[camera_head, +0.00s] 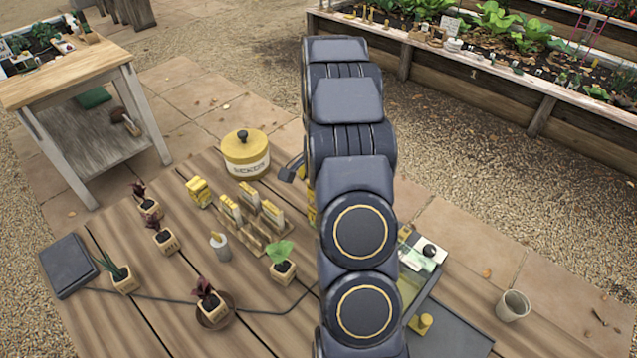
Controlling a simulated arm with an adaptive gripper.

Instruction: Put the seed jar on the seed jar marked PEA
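My arm stands across the middle of the view and hides much of the table behind it. Only a dark part of what looks like my gripper (292,171) shows at the arm's left edge; its fingertips are hidden. A narrow yellow strip (311,206) shows just below it, partly behind the arm; I cannot tell what it is or whether it is held. No jar with a readable PEA mark shows. A small yellow lidded piece (422,323) stands at the arm's lower right, and its label cannot be read.
On the wooden table (120,315) are a yellow lidded tin (246,158), a rack of seed packets (253,222), a white bottle (220,246), several potted seedlings (283,268), and a dark flat box (68,266). A dark tray (455,335) and a pale cup (513,305) are at right.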

